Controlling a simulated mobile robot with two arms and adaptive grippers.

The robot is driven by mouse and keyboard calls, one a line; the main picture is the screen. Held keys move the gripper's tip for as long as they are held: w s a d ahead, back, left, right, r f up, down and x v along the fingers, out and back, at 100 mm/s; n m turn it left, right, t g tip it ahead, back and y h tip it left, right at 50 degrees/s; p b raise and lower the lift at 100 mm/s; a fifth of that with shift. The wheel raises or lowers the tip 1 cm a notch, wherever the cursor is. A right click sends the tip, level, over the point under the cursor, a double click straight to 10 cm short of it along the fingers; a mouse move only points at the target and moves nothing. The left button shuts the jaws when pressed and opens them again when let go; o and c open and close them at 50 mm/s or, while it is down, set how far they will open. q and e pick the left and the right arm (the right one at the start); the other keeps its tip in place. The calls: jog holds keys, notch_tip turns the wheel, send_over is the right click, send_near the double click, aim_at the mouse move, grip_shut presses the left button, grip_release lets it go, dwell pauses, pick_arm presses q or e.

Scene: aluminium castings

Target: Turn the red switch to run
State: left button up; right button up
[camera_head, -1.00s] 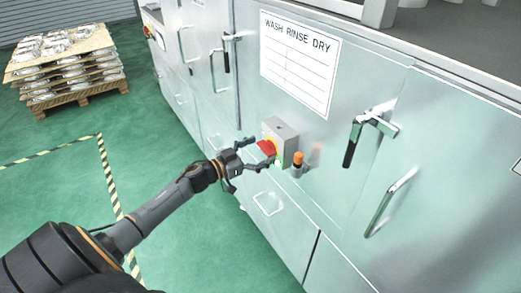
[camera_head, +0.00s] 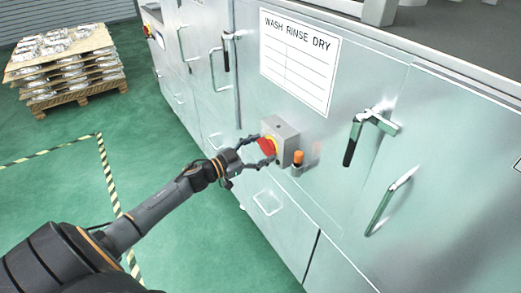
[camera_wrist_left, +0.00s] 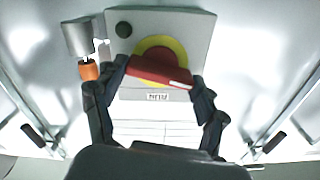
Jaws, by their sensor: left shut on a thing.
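The red switch handle (camera_head: 266,147) sits on a yellow disc on the front of a grey switch box (camera_head: 287,131), which is fixed to the metal cabinet. In the left wrist view the red handle (camera_wrist_left: 160,70) lies slightly tilted across the yellow disc (camera_wrist_left: 165,50). My left gripper (camera_head: 256,152) is shut on the handle, with one finger at each end of it in the left wrist view (camera_wrist_left: 162,82). A small label (camera_wrist_left: 157,95) shows upside down beside the disc; I cannot read it surely. My right gripper is not in view.
An orange-ended part (camera_head: 299,157) sticks out close beside the box. Door handles (camera_head: 366,135) protrude from the cabinet to the right. A WASH RINSE DRY sign (camera_head: 297,60) is above. A loaded pallet (camera_head: 70,62) stands at the far left; the green floor between is clear.

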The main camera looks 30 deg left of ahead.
pick_arm(q)
jog(key=m+b, duration=0.1)
jog(key=m, duration=0.2)
jog(key=shift+m, duration=0.4)
jog(key=m+b, duration=0.1)
jog(key=m, duration=0.2)
jog(key=shift+d+f+m, duration=0.1)
jog(key=shift+f+m, duration=0.05)
jog(key=shift+m, duration=0.15)
jog(key=m+b, duration=0.1)
jog(key=m, duration=0.2)
jog(key=shift+s+m+b, duration=0.1)
jog(key=shift+m+b, duration=0.2)
jog(key=shift+b, duration=0.1)
jog(key=shift+d+m+b, duration=0.1)
jog(key=shift+m+b, duration=0.8)
jog(key=shift+m, duration=1.3)
jog(key=o, duration=1.2)
jog(key=shift+c, duration=0.2)
